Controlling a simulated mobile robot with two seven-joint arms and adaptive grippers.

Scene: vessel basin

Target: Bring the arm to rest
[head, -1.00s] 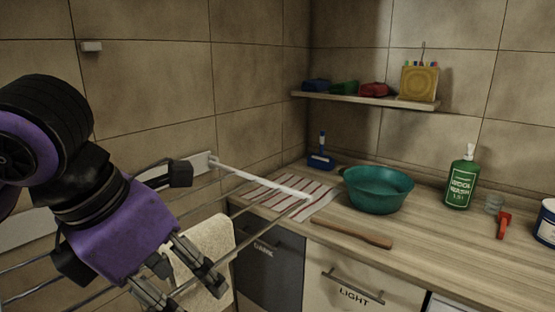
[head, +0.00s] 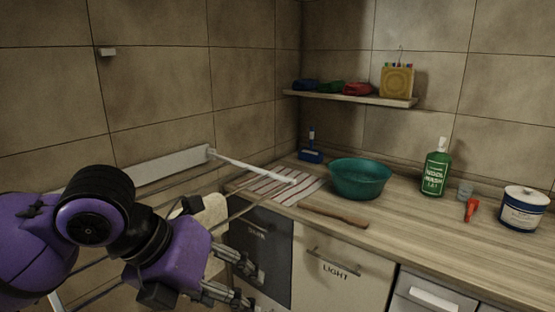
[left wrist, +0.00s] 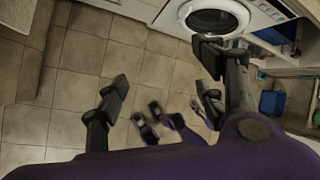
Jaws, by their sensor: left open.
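My left gripper (head: 247,284) is low at the lower left of the head view, in front of the dark cabinet door (head: 260,252) and below the counter's front edge. In the left wrist view its two dark fingers (left wrist: 163,75) stand wide apart with tiled floor behind them. It is open, and nothing shows held in it. Smaller dark fingers with purple links (left wrist: 178,122) show lower in that view. They look like my right gripper, but whether it is open or shut is unclear. The head view does not show my right arm.
The counter (head: 420,235) holds a green basin (head: 360,179), striped cloth (head: 275,187), wooden stick (head: 333,216), green bottle (head: 436,168), red-handled tool (head: 471,210) and white-blue tub (head: 524,208). A rail with a towel (head: 207,222) is close behind my left arm. A washing machine (left wrist: 215,20) stands beside open floor.

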